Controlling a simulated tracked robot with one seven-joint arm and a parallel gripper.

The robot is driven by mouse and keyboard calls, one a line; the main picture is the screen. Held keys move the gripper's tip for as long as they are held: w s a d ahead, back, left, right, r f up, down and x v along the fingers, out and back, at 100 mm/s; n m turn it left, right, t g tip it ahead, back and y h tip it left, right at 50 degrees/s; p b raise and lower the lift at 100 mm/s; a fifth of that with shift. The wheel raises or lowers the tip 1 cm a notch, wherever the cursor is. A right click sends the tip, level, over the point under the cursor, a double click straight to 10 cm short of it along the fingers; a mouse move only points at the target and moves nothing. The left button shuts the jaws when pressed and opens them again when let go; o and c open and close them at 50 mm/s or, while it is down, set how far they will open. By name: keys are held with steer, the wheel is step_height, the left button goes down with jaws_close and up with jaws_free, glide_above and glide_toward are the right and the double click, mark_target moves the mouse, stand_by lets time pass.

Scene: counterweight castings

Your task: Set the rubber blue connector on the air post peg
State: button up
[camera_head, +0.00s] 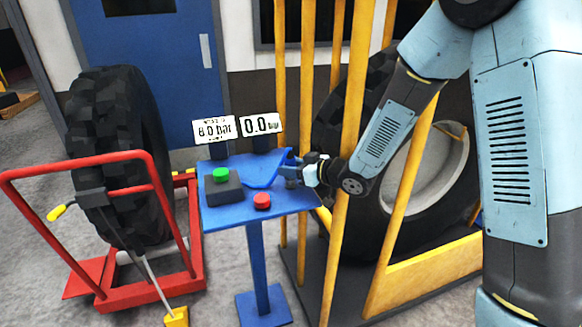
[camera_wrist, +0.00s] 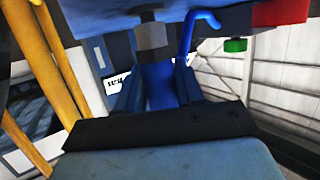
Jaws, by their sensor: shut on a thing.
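My gripper (camera_head: 293,171) is at the right edge of the blue air post's table top (camera_head: 232,212). In the wrist view its two blue fingers (camera_wrist: 158,85) are closed around a blue piece (camera_wrist: 159,82), which looks like the blue connector; the fingers hide much of it. A blue hose (camera_head: 263,180) runs from the gripper over the table top, and its curved part shows in the wrist view (camera_wrist: 201,24). A small grey cylinder (camera_head: 291,183), perhaps the peg, stands close by the fingertips; in the wrist view a grey block (camera_wrist: 153,38) sits just beyond them. I cannot tell whether they touch.
A green button (camera_head: 220,174) on a dark box and a red button (camera_head: 262,200) are on the table. Displays reading 8.0 bar (camera_head: 214,130) and 0.0 bar (camera_head: 261,125) stand behind. Yellow cage bars (camera_head: 349,130) and a large tyre are right; a red tyre trolley (camera_head: 130,165) is left.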

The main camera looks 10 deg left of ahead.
mark_target(291, 157)
steer(key=shift+f, duration=0.15)
steer(key=o, duration=1.1)
steer(key=shift+c, duration=0.2)
steer(key=shift+r, duration=0.5)
step_height(291, 157, up, 2)
steer(key=shift+r, duration=0.2)
steer(key=s+d+r, duration=0.7)
steer(key=s+r, duration=0.2)
steer(key=s, duration=0.3)
steer(key=shift+d+r, duration=0.2)
steer(key=shift+r, duration=0.05)
